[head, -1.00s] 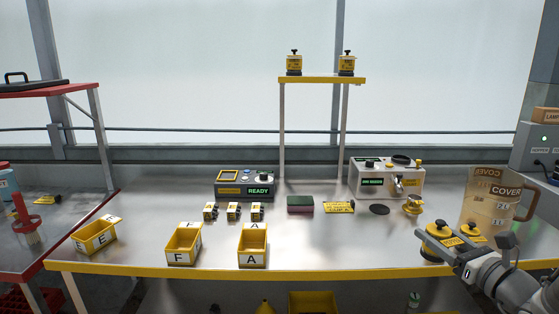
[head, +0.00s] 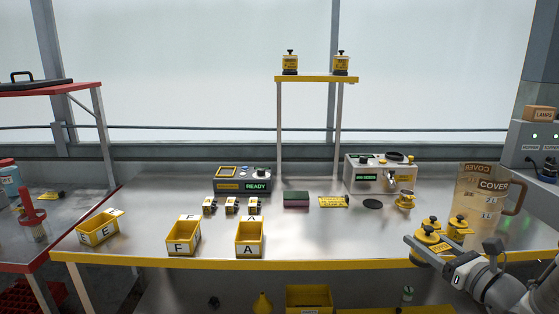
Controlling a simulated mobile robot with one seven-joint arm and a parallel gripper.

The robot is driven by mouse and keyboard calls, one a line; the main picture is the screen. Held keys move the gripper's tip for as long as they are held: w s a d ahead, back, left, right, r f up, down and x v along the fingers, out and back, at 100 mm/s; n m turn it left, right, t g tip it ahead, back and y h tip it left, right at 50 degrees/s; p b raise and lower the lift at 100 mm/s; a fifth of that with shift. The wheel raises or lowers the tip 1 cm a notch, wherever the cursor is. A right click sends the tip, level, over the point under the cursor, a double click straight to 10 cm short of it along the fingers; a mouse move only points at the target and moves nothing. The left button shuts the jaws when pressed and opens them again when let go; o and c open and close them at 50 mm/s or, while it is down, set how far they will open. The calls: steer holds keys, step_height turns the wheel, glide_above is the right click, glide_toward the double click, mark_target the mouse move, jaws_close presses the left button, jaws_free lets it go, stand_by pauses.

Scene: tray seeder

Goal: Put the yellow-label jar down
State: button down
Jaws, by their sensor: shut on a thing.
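My gripper (head: 432,246) is at the front right of the metal bench, close to its yellow front edge. It is shut on a yellow jar-like thing with a knobbed top (head: 426,237), which I take to be the yellow-label jar; its label is too small to read. My fingers hide part of its lower body, and I cannot tell whether its base touches the bench. Another yellow knobbed piece (head: 459,224) stands right beside it, just behind my gripper.
A clear jug marked COVER (head: 478,195) stands just behind my gripper. Letter bins E (head: 97,232), F (head: 182,246) and A (head: 249,248) line the front left. A READY device (head: 242,180) and another device (head: 380,175) stand at the back. The front middle is bare.

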steer(key=a+f+n+g+y, duration=0.35)
steer(key=a+f, duration=0.25)
steer(key=a, duration=0.3)
steer(key=a+f+n+g+y, duration=0.3)
steer(key=a+f+y, duration=0.2)
steer(key=a+f, duration=0.3)
step_height(320, 180, up, 13)
steer(key=m+t+h+p, duration=0.5)
steer(key=h+p, duration=0.1)
steer(key=p, duration=1.2)
steer(key=shift+s+a+t, duration=0.3)
steer(key=shift+s+t, duration=0.05)
steer(key=shift+w+h, duration=0.15)
steer(key=shift+h, duration=0.3)
